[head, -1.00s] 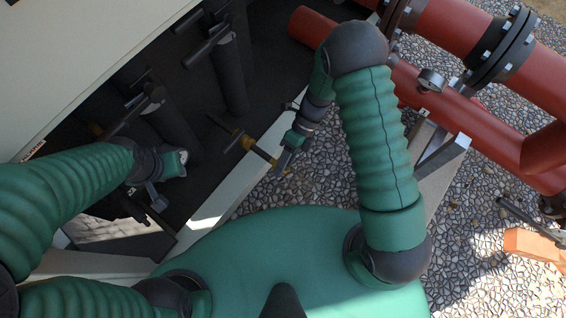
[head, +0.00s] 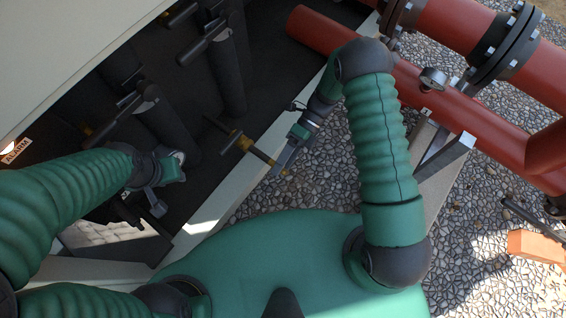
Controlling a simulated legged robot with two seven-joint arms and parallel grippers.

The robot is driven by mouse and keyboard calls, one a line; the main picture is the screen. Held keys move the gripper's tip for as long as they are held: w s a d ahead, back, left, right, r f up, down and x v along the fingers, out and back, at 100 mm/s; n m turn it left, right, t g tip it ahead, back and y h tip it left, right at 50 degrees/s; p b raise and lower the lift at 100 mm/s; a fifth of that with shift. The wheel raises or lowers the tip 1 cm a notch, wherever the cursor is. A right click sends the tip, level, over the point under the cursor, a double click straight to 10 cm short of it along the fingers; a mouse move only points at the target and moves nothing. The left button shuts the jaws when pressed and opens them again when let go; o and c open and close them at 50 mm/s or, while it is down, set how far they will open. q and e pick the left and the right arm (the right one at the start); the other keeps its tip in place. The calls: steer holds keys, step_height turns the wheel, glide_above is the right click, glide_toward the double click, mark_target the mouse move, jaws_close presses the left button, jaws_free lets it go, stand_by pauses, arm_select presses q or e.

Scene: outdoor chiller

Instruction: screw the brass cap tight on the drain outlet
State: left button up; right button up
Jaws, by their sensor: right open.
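The drain outlet (head: 236,141) is a brass valve and short pipe at the chiller's lower edge, with a dark handle across it. A small brass piece at its outer end (head: 270,161) looks like the cap, but I cannot tell how it sits on the outlet. My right gripper (head: 281,166) is open, beside that outer end, and its fingers partly overlap it in the head view. I cannot tell whether they touch it. My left gripper (head: 156,205) is over the chiller's dark bay, away from the outlet; its jaws are unclear.
Dark insulated pipes with handles (head: 228,75) stand in the bay behind the outlet. Red flanged pipes (head: 455,110) and a gauge (head: 432,80) are at the right. An orange block (head: 535,246) lies on the gravel (head: 330,180). The pale chiller sill (head: 215,205) runs below the bay.

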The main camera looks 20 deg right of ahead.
steer(key=o, duration=0.4)
steer(key=shift+o, duration=0.2)
steer(key=p+v, duration=0.1)
steer(key=v, duration=0.6)
steer(key=shift+d, duration=0.1)
steer(key=p+v, duration=0.1)
steer(key=v, duration=1.1)
steer(key=shift+f, duration=0.2)
